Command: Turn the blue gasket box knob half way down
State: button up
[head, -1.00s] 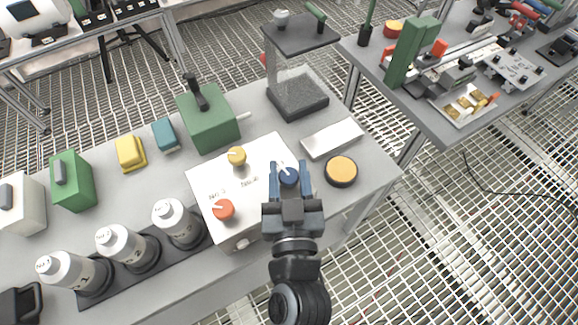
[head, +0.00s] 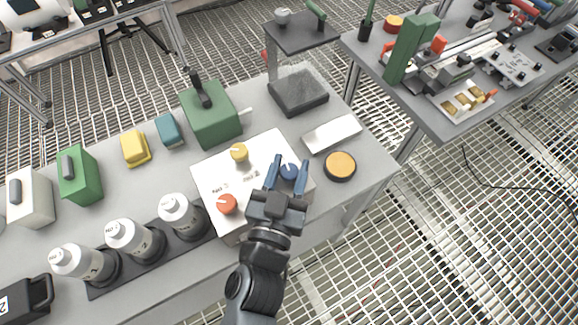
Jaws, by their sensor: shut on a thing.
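The gasket box is a white panel (head: 215,172) on the grey table, with a yellow knob (head: 239,152), an orange-red knob (head: 227,204) and a blue knob (head: 289,172). Each knob has a pale pointer mark. My gripper (head: 288,168) reaches over the box from the front, its two blue fingers on either side of the blue knob and shut on it. The knob's lower side is partly hidden by the fingers.
Several white bottles (head: 130,240) stand in a dark rack at the left front. A green box with a lever (head: 211,118) stands behind the panel. A round orange-topped disc (head: 340,166) and a white block (head: 332,134) lie close on the right.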

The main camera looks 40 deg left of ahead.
aim_at(285, 180)
jog(key=shift+f+m+t+h, duration=0.15)
jog(key=shift+m+t+h, duration=0.2)
jog(key=shift+h, duration=0.25)
jog(key=o, duration=1)
jog(key=shift+c, duration=0.2)
jog(key=shift+s, duration=0.1)
jog(key=b+v, duration=0.1)
jog(key=v, duration=0.5)
jog(key=shift+s, duration=0.15)
jog(key=shift+s+d+b, duration=0.3)
jog(key=shift+s+d, duration=0.05)
jog(key=shift+s, duration=0.3)
